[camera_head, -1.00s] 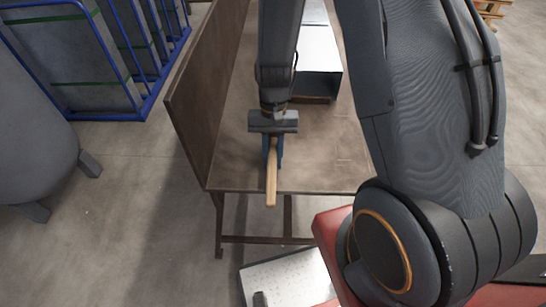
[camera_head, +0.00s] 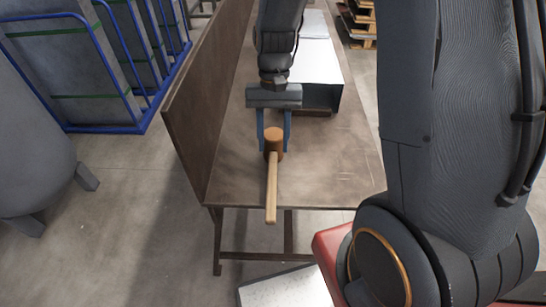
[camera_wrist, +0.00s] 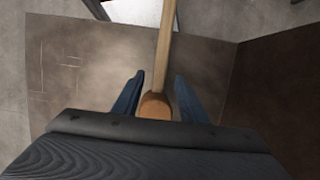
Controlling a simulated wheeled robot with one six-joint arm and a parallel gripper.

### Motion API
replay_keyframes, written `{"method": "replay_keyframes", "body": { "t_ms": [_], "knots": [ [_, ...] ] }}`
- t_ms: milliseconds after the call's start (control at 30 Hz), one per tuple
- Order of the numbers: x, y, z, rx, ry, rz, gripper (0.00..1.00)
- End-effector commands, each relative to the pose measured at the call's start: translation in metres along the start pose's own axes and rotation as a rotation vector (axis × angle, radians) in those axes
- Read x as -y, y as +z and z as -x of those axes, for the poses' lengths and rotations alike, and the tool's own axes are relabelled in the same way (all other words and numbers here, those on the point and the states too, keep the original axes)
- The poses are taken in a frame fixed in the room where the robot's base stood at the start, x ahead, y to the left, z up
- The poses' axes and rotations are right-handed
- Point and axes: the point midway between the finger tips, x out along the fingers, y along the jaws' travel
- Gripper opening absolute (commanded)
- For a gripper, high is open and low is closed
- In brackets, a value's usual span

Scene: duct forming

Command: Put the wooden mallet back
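The wooden mallet (camera_head: 273,150) is at the front edge of the brown workbench (camera_head: 340,165). Its brown head is over the bench top, and its pale handle reaches past the front edge in the picture. My gripper (camera_head: 273,148) is open, with one blue finger on each side of the mallet head. In the wrist view the mallet (camera_wrist: 161,55) lies between the spread fingers of my gripper (camera_wrist: 158,82), with gaps on both sides. The part of the head nearest the palm is hidden there. I cannot tell whether the head touches the bench.
A grey sheet-metal duct (camera_head: 318,68) stands further back on the bench. A tall brown panel (camera_head: 205,110) borders the bench's left side. A blue-framed cart (camera_head: 100,75) stands left. A white sheet or plate (camera_head: 285,288) is below the bench front. The bench top right of the mallet is clear.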

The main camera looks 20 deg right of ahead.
Motion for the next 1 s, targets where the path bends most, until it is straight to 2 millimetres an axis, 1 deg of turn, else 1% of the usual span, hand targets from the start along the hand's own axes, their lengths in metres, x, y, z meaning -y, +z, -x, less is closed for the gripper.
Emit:
{"method": "replay_keyframes", "body": {
  "t_ms": [33,100,267,367,533,733,833,1000],
  "knots": [
    [0.001,-0.002,0.007,-0.004,-0.002,0.0,0.39],
    [0.0,-0.001,0.015,-0.002,-0.001,0.0,0.39],
    [-0.002,0.001,0.025,-0.009,-0.001,0.006,0.39],
    [-0.009,0.007,0.031,-0.054,-0.002,0.038,0.39],
    [-0.033,0.026,0.044,-0.208,-0.001,0.149,0.39],
    [-0.054,0.047,0.051,-0.363,0.014,0.272,0.39],
    [-0.058,0.052,0.052,-0.402,0.02,0.303,0.39],
    [-0.06,0.053,0.052,-0.416,0.023,0.317,0.39]
  ]
}}
